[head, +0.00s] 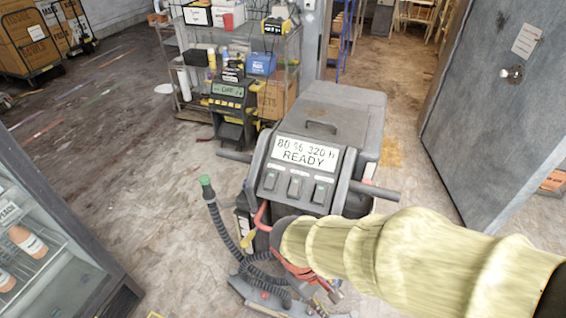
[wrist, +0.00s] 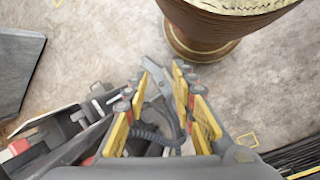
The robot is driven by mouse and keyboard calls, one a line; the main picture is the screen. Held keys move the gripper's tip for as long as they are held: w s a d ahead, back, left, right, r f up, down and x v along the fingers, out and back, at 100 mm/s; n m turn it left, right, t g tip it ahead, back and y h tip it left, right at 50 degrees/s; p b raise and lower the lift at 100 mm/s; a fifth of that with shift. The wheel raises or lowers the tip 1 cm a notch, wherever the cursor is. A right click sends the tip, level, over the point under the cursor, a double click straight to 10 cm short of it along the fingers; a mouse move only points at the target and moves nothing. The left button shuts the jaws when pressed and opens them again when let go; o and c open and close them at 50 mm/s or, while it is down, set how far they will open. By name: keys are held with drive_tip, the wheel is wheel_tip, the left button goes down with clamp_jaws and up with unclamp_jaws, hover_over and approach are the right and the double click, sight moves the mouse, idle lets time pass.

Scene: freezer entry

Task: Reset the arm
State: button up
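My arm in its pale yellow sleeve reaches in from the right in the head view, across the front of a grey floor machine (head: 330,115). The machine's display (head: 302,152) reads "80 % 320 h READY". My gripper (head: 330,295) shows only in small part below the sleeve there. In the wrist view my gripper (wrist: 165,68) has its yellow-padded fingers apart, with a gap between the tips. Grey parts and a dark hose show between and behind the fingers. I cannot tell whether the fingers touch them. No grasped object is clear.
A black hose with a green end (head: 207,190) stands left of the machine. A glass-fronted cabinet (head: 50,235) is at lower left, a grey door (head: 490,110) at right. A loaded wire shelf (head: 195,70) stands behind. Open floor lies left.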

drive_tip(key=d+r+m+t+y, duration=0.2)
drive_tip(key=d+r+m+t, duration=0.1)
drive_tip(key=r, duration=0.7)
drive_tip(key=d+r+m+t+y, duration=0.1)
drive_tip(key=d+r+m+t, duration=0.2)
drive_tip(key=r, duration=0.7)
drive_tip(key=shift+w+d+m+y, duration=0.4)
drive_tip(key=shift+d+m, duration=0.6)
drive_tip(key=shift+d, duration=0.25)
